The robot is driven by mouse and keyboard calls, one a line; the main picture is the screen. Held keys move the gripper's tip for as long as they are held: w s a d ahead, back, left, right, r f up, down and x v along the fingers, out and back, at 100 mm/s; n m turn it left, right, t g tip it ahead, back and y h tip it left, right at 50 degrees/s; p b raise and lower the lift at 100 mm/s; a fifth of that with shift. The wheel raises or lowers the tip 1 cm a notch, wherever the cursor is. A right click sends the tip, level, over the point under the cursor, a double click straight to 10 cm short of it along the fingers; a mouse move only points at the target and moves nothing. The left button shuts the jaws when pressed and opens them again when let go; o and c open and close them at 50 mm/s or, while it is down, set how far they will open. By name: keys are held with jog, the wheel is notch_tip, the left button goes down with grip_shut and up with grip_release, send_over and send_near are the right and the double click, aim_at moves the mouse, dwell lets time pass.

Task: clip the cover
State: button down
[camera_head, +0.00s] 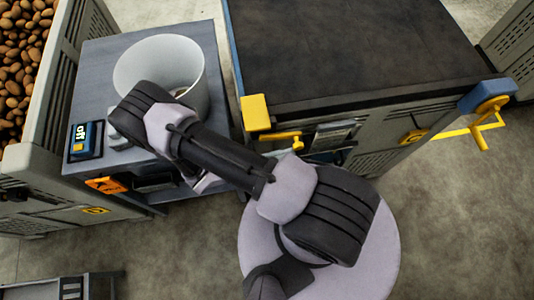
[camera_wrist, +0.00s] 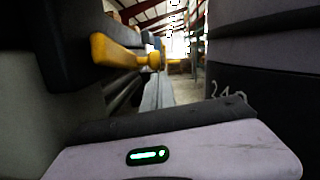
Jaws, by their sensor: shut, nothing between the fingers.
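A yellow lever (camera_head: 283,138) sticks out from the front side of the dark-topped machine, just right of a yellow corner block (camera_head: 256,112). A small grey panel (camera_head: 335,132) is set in the machine's side beside it; I cannot tell whether this is the cover. In the wrist view a yellow handle (camera_wrist: 118,52) shows at upper left, apart from my gripper (camera_wrist: 165,122). My gripper is shut and empty; its pale housing with a green light fills the bottom of that view.
A potato crate (camera_head: 62,75) stands at left. A yellow crank (camera_head: 480,128) sticks out at the machine's right corner. Floor is clear at lower right.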

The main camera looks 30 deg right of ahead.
aim_at(297, 147)
jog(key=d+r+h, duration=0.1)
jog(key=r+h+b, duration=0.1)
jog(key=d+r+g+b, duration=0.1)
jog(key=shift+s+d+r+h, duration=0.1)
jog(key=shift+s+d+h, duration=0.2)
jog(key=shift+h, duration=0.1)
jog(key=shift+s+d+r+h+b, duration=0.15)
jog(key=shift+r+h+b, duration=0.15)
jog(key=shift+h+b, duration=0.35)
jog(key=shift+r+h+b, duration=0.65)
jog(key=shift+b, duration=0.35)
jog(key=shift+r, duration=0.2)
jog(key=shift+p, duration=0.3)
